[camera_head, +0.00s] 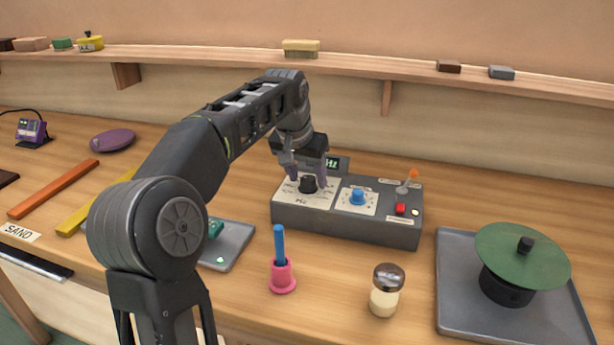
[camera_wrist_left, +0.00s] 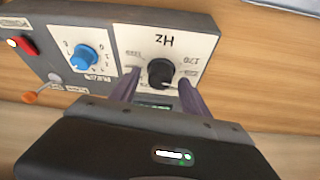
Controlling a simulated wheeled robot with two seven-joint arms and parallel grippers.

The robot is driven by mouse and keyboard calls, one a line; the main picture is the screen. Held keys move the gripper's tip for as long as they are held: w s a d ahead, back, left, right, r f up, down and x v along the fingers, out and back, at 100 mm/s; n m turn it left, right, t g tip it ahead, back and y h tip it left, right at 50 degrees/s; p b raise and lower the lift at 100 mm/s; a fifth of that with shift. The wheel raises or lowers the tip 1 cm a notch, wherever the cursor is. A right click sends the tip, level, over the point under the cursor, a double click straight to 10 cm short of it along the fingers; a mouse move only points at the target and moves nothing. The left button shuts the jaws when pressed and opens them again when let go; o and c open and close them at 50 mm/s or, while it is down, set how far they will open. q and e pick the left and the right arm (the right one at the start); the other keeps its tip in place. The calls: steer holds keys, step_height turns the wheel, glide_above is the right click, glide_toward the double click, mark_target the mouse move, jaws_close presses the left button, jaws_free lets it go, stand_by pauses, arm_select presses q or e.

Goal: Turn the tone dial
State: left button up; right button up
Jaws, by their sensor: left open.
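A grey control box (camera_head: 345,226) stands on the bench with two dials on white plates. The black dial (camera_head: 308,184), on the plate marked Hz, also shows in the left wrist view (camera_wrist_left: 160,73). The blue dial (camera_head: 357,197) sits to its right in the head view and also shows in the left wrist view (camera_wrist_left: 83,57). My left gripper (camera_head: 306,177) is open above the box, pointing down, with one finger on each side of the black dial. In the left wrist view the fingers (camera_wrist_left: 159,82) flank the dial with visible gaps. My right gripper is out of view.
The box also carries a red button (camera_head: 400,209), an orange-tipped lever (camera_head: 408,182) and a small display (camera_head: 337,164). A pink holder with a blue stick (camera_head: 282,277), a shaker (camera_head: 385,291) and a tray with a green-lidded pot (camera_head: 520,257) stand nearby.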

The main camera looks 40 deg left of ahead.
arm_select(q)
jaws_close()
stand_by(0.7)
